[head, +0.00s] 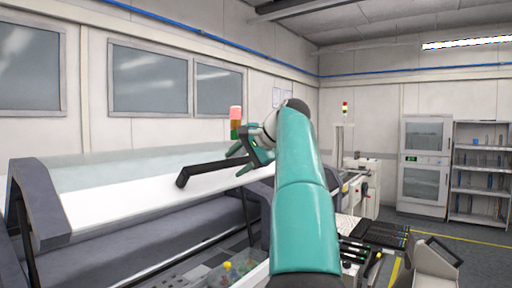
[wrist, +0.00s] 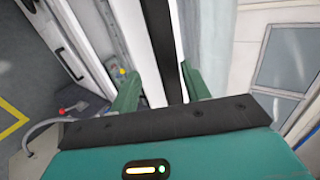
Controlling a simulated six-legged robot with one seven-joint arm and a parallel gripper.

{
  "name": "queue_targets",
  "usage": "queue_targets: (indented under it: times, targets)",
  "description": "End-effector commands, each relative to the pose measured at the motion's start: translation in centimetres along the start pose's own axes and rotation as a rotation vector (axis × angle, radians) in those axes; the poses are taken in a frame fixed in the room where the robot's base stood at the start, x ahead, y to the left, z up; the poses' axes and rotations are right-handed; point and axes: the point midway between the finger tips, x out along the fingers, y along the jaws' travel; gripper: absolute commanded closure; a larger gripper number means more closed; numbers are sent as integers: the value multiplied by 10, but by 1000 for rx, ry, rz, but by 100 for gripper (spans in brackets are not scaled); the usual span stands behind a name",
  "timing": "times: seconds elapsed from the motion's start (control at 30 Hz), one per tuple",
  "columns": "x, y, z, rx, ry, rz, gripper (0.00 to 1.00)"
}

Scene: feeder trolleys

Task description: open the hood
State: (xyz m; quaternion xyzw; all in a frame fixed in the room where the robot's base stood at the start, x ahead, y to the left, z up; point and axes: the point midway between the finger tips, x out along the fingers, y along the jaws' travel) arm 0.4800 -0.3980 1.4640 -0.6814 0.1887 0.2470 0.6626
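The hood (head: 130,205) is a long sloping cover, white along its front with a glassy pale top, on the machine at the left of the head view. A dark bar handle (head: 205,170) stands off its front. My gripper (head: 245,152) is at the handle's right end. In the wrist view the black handle bar (wrist: 162,40) runs between the two green fingers of my gripper (wrist: 160,88). The fingers are apart. A gap shows between the bar and the left finger; the right finger is close to the bar, and I cannot tell if they touch.
The machine's dark grey end frame (head: 40,205) is at left. A signal light (head: 236,122) rises behind my gripper. Feeder parts (head: 375,240) stand right of my arm. A white cabinet (head: 424,165) and a shelf rack (head: 480,172) are at the far right wall.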

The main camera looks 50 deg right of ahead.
Motion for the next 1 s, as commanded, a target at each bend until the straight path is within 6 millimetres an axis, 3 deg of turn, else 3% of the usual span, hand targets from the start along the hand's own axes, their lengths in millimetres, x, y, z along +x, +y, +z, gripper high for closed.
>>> queue_targets:
  times: [0.33,0.6,0.93,1.0]
  targets:
    - [-79,1,-1,-1,5,-1,55]
    - [-98,0,0,0,1,-1,55]
    - [-102,0,1,0,1,0,55]
    - [-101,0,0,-1,3,0,64]
